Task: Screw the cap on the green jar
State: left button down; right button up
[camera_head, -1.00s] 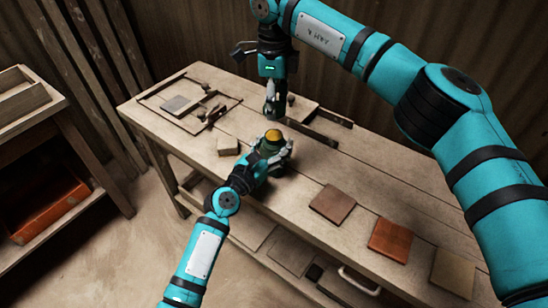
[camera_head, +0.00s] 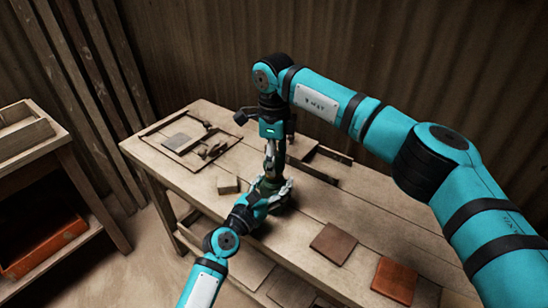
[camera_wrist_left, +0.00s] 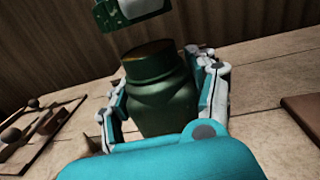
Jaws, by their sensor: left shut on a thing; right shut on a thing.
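The dark green jar (camera_wrist_left: 160,95) stands upright between the fingers of my left gripper (camera_wrist_left: 165,85) in the left wrist view. A brownish surface shows at its mouth. In the head view my left gripper (camera_head: 270,190) is shut around the jar and largely hides it. My right gripper (camera_head: 271,160) points down from above, close over the jar, shut on what I take to be the cap. In the left wrist view a dark green speckled piece (camera_wrist_left: 130,12), likely this cap, hangs above the jar mouth with a gap between them. The cap is too small to make out in the head view.
A small tan block (camera_head: 228,184) lies on the table left of the jar. A brown tile (camera_head: 333,243) and a reddish tile (camera_head: 394,280) lie to the right. A wooden frame (camera_head: 160,147) lies at the far left. A shelf unit (camera_head: 50,150) stands left.

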aim_at(269, 186)
jog(key=shift+f, duration=0.9)
jog(key=shift+f, duration=0.6)
